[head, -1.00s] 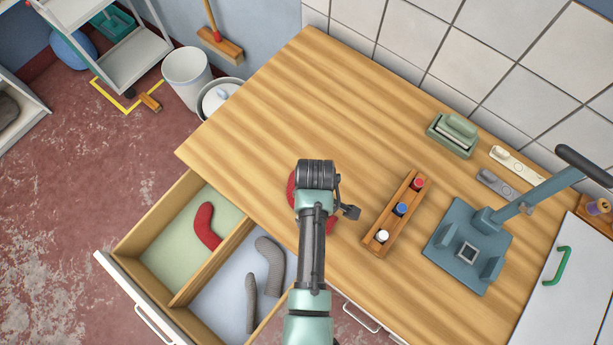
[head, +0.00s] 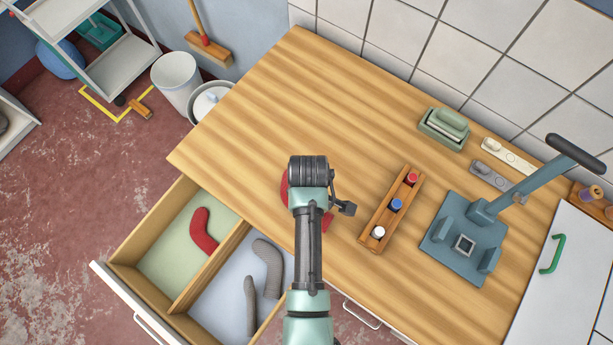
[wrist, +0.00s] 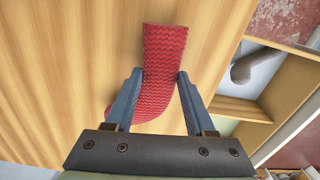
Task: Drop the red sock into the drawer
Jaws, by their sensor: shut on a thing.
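My gripper (wrist: 158,76) is shut on a red sock (wrist: 163,48), its fingers on both sides of the fabric. In the head view my arm covers most of this sock (head: 284,188), over the wooden counter. I cannot tell how high it is above the wood. The open drawer (head: 151,290) is at the lower left, with two compartments. A second red sock (head: 201,230) lies in the green-lined left compartment. Two grey socks (head: 270,266) lie in the grey-blue right compartment. The wrist view shows part of the drawer and a grey sock (wrist: 246,68) at the right.
On the counter (head: 300,90), a wooden rack with red, blue and white capped items (head: 390,212) stands right of my arm. Beyond it are a blue-grey press (head: 467,236) and a green block-like item (head: 443,126). The counter's left part is clear.

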